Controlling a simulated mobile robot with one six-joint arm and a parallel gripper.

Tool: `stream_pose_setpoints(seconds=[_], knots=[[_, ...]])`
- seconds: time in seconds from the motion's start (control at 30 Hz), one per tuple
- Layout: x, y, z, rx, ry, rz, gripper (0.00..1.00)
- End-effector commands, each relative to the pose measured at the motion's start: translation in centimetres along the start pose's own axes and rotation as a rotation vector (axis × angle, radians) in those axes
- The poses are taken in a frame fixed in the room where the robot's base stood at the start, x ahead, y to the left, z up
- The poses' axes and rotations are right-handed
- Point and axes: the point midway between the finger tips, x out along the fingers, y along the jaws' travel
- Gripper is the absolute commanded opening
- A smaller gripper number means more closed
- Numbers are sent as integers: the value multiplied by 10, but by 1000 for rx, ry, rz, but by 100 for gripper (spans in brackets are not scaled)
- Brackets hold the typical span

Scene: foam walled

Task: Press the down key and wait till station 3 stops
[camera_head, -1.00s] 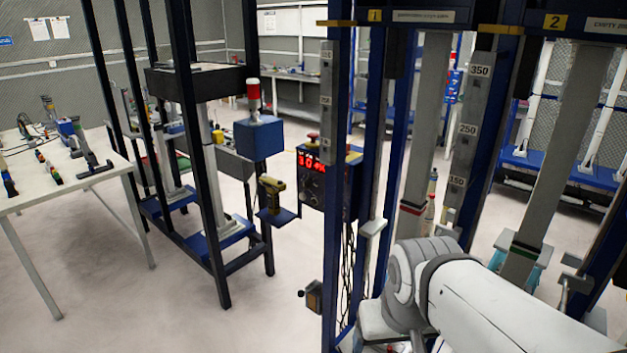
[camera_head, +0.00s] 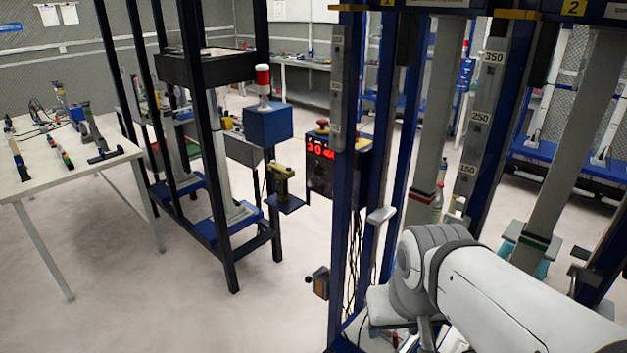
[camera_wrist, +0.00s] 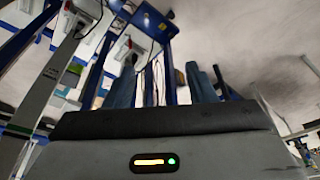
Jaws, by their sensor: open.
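A dark control box (camera_head: 322,165) with a red lit display, a row of small controls and a red knob on top hangs on the blue frame at mid picture in the head view. I cannot read its keys or make out a down key. The blue frame carries number labels 1 (camera_head: 388,3) and 2 (camera_head: 574,7); I see no label 3. My gripper (camera_wrist: 160,75) shows in the wrist view with two blue-grey fingers apart and nothing between them. In the head view my arm covers the lower right, and the fingers are not clearly seen.
A white table (camera_head: 75,170) with tools stands at left. A black frame (camera_head: 215,190) stands beside it. A blue box with a red lamp (camera_head: 264,120) and a yellow tool (camera_head: 281,182) sit near the control box. Grey floor (camera_head: 150,290) is open at lower left.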

Motion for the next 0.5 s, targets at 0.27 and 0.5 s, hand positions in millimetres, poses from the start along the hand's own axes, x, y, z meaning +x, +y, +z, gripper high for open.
stream_pose_setpoints(seconds=[0.27,0.5], knots=[[0,0,0,0,0,0,27],[0,0,0,0,0,0,8]])
